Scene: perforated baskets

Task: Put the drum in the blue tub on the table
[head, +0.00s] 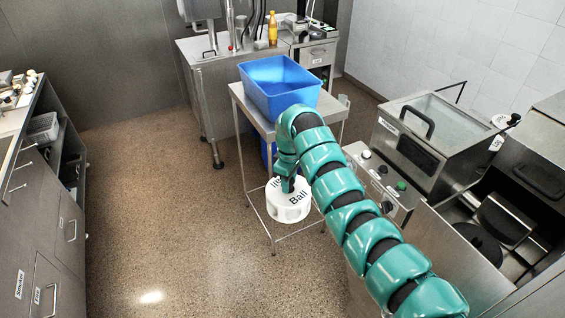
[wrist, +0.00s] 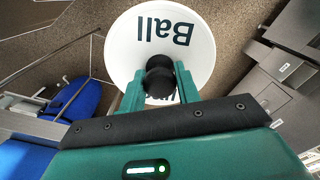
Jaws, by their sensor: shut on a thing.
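A white drum (head: 289,203) with the word "Ball" on its top hangs from my gripper (head: 289,182) in the head view, in front of the metal table. In the wrist view the drum (wrist: 190,40) lies beyond my gripper (wrist: 159,80), whose fingers are closed on a dark knob on it. The blue tub (head: 290,98) stands on the small metal table (head: 240,92), behind and above the drum in the head view. Its near right part is partly covered by my arm. A blue shape (wrist: 78,98) shows at the left in the wrist view.
Another blue container (head: 268,152) shows partly under the table. A fryer-like unit (head: 432,135) with a lid stands to the right of my arm. Drawer cabinets (head: 40,240) line the left side. The floor between is clear.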

